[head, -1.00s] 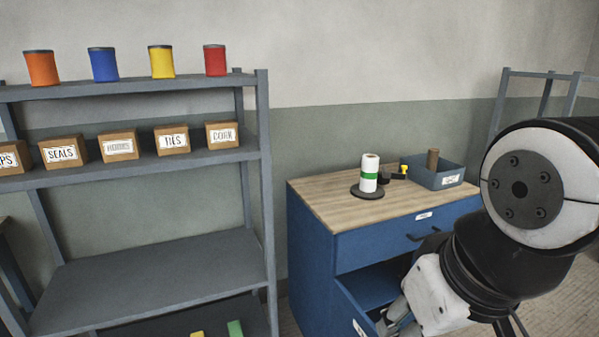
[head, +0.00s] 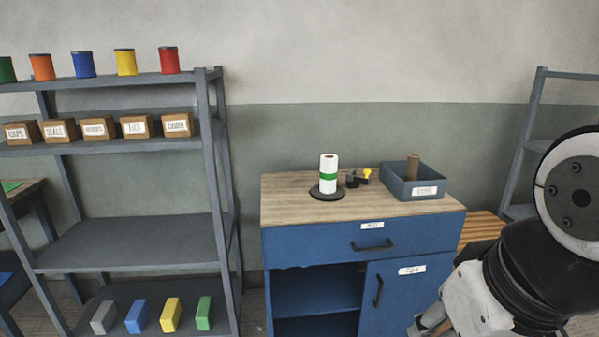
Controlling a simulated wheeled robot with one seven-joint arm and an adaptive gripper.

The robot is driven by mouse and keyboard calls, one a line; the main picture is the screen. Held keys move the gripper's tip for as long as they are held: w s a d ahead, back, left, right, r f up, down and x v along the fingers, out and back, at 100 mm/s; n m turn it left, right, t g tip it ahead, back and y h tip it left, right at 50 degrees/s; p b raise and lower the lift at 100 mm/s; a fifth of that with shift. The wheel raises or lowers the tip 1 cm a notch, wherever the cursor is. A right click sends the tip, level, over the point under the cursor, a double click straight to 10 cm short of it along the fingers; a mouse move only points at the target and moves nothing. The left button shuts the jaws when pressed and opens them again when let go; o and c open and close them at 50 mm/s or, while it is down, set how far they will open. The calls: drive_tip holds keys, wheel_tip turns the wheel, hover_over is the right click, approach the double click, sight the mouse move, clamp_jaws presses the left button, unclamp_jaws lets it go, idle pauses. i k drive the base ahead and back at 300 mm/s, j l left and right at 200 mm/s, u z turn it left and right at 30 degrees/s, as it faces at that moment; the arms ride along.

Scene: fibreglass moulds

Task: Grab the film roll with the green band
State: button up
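The film roll with the green band (head: 328,176) is white and stands upright on a dark round base (head: 327,194). The base rests on the wooden top of the blue cabinet (head: 290,205), left of its middle. My gripper (head: 428,328) shows only partly at the bottom edge, right of centre and in front of the cabinet. It is well apart from the roll. Its fingertips are partly cut off, so I cannot tell whether it is open or shut.
A blue-grey bin (head: 413,188) with a brown roll stands right of the film roll. Small black and yellow items (head: 360,177) lie between them. A grey shelf (head: 130,240) with cans, labelled boxes and coloured blocks stands at left. The cabinet top's front left is clear.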

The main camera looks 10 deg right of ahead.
sight(328, 162)
drive_tip(key=i+l, duration=0.2)
drive_tip(key=l, duration=0.15)
drive_tip(key=i+l+u, duration=0.15)
drive_tip(key=l, duration=0.2)
drive_tip(key=i+l, duration=0.25)
drive_tip(key=l, duration=0.15)
drive_tip(key=i+u, duration=0.1)
drive_tip(key=i, duration=0.35)
drive_tip(key=i+l, duration=0.15)
drive_tip(key=i, duration=0.35)
drive_tip(key=i+l+u, duration=0.15)
drive_tip(key=i, duration=0.3)
